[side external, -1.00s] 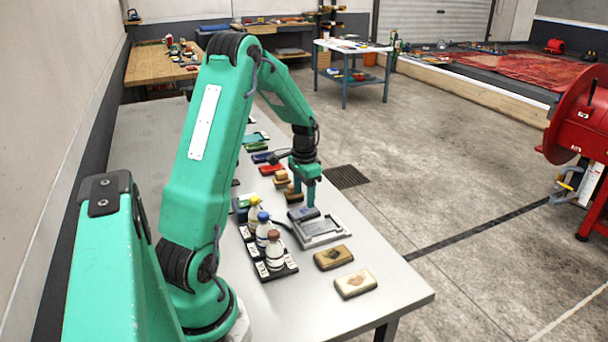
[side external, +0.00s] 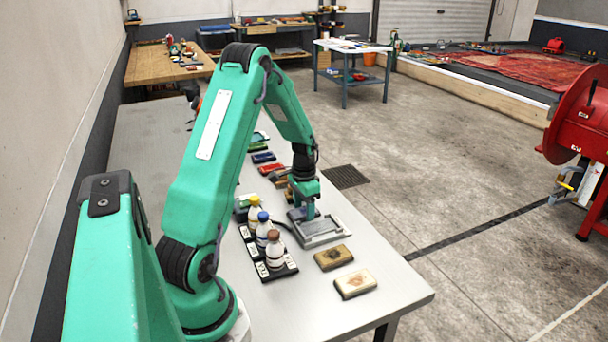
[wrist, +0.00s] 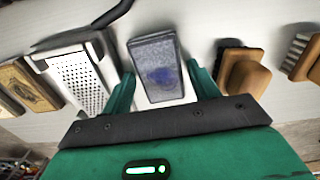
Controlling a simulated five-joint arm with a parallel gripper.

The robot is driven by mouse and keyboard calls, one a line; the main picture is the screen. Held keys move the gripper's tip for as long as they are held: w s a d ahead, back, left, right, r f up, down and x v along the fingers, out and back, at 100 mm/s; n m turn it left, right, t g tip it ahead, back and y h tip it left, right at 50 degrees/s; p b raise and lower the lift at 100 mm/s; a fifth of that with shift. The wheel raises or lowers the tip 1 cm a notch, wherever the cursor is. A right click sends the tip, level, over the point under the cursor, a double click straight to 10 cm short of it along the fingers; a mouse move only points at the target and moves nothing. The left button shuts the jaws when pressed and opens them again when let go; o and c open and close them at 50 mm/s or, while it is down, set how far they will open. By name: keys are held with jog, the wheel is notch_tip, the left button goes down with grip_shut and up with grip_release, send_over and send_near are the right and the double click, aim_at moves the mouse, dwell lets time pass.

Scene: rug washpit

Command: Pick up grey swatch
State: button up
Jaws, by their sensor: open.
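The grey swatch (wrist: 157,60) is a small grey block with a blue stain on its top. In the wrist view it lies between the two green fingers of my gripper (wrist: 160,76). The fingers are apart, one on each side of it, with a gap visible on the right. In the side view my gripper (side external: 303,211) points down at the far left end of the pale grey framed tray, and the swatch is mostly hidden behind the fingers there. I cannot tell whether either finger touches it.
The framed tray with a perforated plate (wrist: 80,82) is close on the left in the wrist view; wooden-backed brushes (wrist: 240,72) are close on the right. Capped bottles (side external: 274,250) stand in a black rack. Two tan blocks (side external: 333,257) (side external: 355,284) lie nearer the table's front.

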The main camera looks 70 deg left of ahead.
aim_at(304, 211)
jog(key=shift+c, duration=0.2)
jog(key=c, duration=0.7)
jog(key=shift+r, duration=0.1)
jog(key=shift+r, duration=0.75)
notch_tip(304, 211, up, 2)
jog(key=shift+r, duration=0.2)
jog(key=w+d+r, duration=0.2)
jog(key=d+r, duration=0.5)
jog(key=d, duration=0.4)
jog(key=shift+d, duration=0.3)
jog(key=shift+s+a+f+m, duration=0.2)
jog(key=shift+s+a+f, duration=0.25)
jog(key=shift+a, duration=0.15)
jog(key=shift+s+a+f+m, duration=0.2)
jog(key=shift+s+a+f, duration=0.1)
jog(key=shift+s+a, duration=0.25)
